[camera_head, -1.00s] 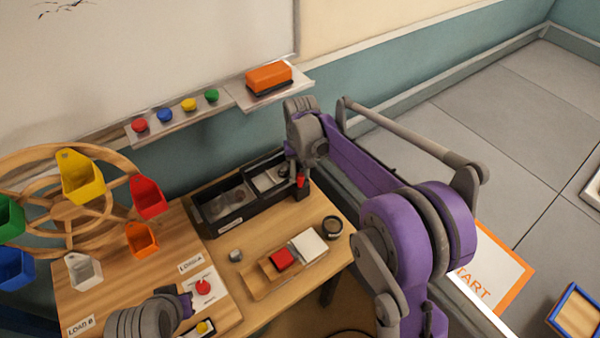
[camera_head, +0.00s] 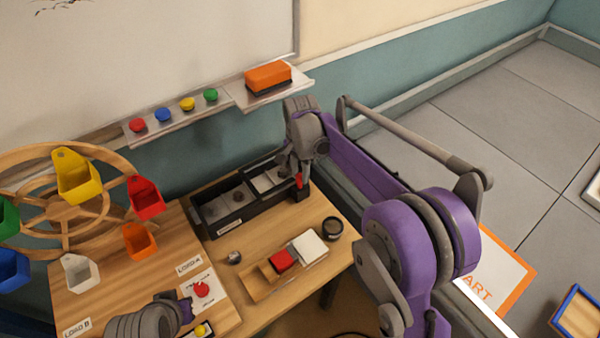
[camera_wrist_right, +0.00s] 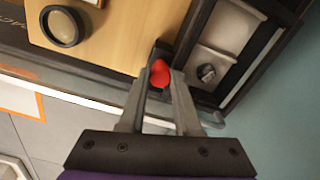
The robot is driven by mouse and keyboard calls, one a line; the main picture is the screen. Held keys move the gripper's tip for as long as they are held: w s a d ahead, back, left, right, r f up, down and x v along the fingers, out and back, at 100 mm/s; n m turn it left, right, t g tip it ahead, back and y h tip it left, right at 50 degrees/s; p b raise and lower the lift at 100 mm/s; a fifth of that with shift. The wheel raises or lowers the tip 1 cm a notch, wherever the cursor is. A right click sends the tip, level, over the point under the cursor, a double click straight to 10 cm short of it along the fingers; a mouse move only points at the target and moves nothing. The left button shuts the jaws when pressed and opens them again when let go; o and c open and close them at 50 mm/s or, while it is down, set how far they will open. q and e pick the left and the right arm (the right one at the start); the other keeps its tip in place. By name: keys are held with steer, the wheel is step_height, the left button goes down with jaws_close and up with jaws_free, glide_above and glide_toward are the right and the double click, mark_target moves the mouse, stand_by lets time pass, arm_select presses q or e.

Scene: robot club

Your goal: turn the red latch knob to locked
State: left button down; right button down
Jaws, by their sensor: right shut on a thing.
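A red knob (camera_head: 201,289) sits on a white plate with small markings on the wooden table, by the LOAD A label. Its exact setting is too small to read. My left wrist ends beside this plate, with my left gripper (camera_head: 186,309) at its lower left; its fingers do not show clearly. My right gripper (camera_head: 296,175) points down at the right end of the black tray. It is shut on a red piece (camera_wrist_right: 159,73), which also shows in the head view (camera_head: 299,181) above a small black block.
The black tray (camera_head: 228,226) has open compartments. A wooden tray (camera_head: 258,291) holds a red and a white block. A grey cylinder (camera_head: 234,257) and a dark round cup (camera_head: 332,228) stand nearby. A wheel with coloured buckets (camera_head: 76,175) is at the left. A yellow button (camera_head: 201,330) is near the front.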

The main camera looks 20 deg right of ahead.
mark_target(300, 176)
steer(key=shift+m, duration=0.6)
steer(key=c, duration=0.6)
jaws_free()
steer(key=shift+r, duration=0.15)
step_height(300, 176, up, 11)
steer(key=shift+f+p, duration=0.2)
steer(key=shift+p, duration=0.15)
